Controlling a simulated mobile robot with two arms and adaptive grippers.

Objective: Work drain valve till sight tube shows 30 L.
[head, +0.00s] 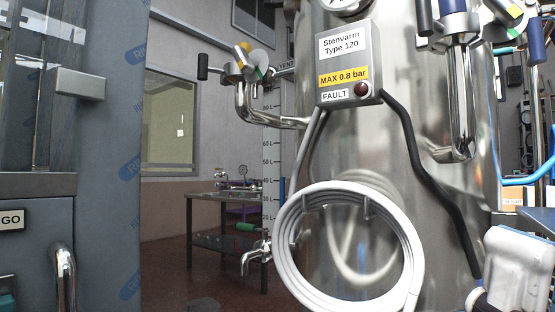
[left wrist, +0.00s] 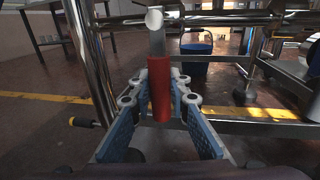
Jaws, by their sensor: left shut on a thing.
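The steel tank (head: 345,150) fills the middle of the head view. A sight scale (head: 269,165) with litre marks stands along its left side. I cannot make out the liquid level there. A small steel tap (head: 255,256) sticks out at the scale's lower end. In the left wrist view my left gripper (left wrist: 160,108) has its blue-padded fingers closed on a red handle (left wrist: 158,72). The handle joins a steel stem with a pale round end (left wrist: 154,18).
A coiled white hose (head: 408,250) hangs on the tank's front, below a labelled fault box (head: 349,62). A grey cabinet (head: 95,150) stands close on the left. A workbench (head: 225,197) is behind. In the wrist view, a blue bucket (left wrist: 196,58) and steel pipes lie beyond the handle.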

